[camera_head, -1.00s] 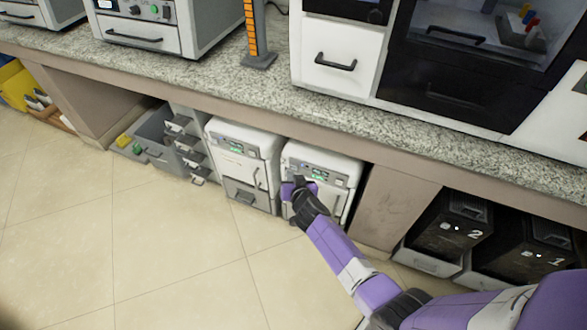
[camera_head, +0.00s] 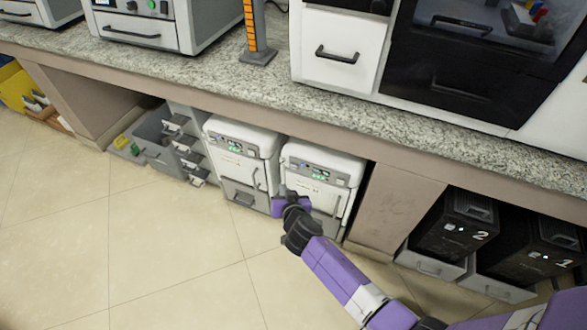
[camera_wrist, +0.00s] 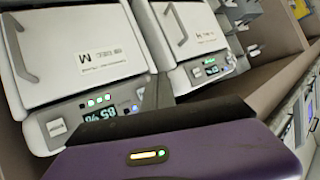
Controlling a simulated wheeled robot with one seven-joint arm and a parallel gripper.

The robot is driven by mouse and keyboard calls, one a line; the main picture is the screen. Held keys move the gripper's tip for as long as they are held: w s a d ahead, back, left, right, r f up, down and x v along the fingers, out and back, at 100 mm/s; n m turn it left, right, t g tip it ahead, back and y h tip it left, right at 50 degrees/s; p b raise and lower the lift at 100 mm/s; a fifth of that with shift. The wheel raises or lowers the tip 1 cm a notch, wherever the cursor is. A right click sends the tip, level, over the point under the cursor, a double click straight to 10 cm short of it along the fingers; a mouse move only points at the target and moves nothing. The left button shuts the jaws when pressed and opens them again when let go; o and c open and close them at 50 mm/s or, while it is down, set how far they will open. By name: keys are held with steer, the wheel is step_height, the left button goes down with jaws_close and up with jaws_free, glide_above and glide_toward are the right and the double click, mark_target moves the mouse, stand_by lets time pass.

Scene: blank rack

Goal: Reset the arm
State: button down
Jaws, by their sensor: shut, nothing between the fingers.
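My purple and black arm reaches in from the lower right of the head view. My gripper (camera_head: 283,192) is at its end, in front of the two white machines under the counter. It is shut, and I see nothing held in it. In the wrist view my purple gripper housing (camera_wrist: 180,155) with a small lit strip fills the bottom. The fingertips do not show clearly there. The right white machine (camera_head: 325,165) is partly hidden behind my gripper. I cannot tell whether they touch.
The left white machine (camera_head: 240,150) stands beside it, then grey drawers (camera_head: 185,150). Two black units (camera_head: 455,225) sit under the counter at right. The granite counter (camera_head: 200,85) overhangs them and carries large machines. The tiled floor (camera_head: 120,240) is clear at left.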

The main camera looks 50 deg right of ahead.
stand_by(0.5)
steer(key=s+a+r+n+t+y, duration=0.2)
steer(key=a+r+n+t+y, duration=0.15)
steer(key=a+r+n, duration=0.45)
steer(key=s+a+r+y, duration=0.1)
steer(key=s+a+r, duration=0.2)
steer(key=s+r, duration=0.55)
steer(key=s+a+r+n+t+y, duration=0.1)
steer(key=s+a+r, duration=0.3)
steer(key=s, duration=0.9)
steer(key=s+a+r+y, duration=0.1)
steer(key=s+a+r, duration=0.2)
steer(key=s+r, duration=0.55)
steer(key=s+r+p, duration=0.3)
steer(key=r+p, duration=0.8)
steer(key=p, duration=0.3)
steer(key=shift+r+p, duration=0.3)
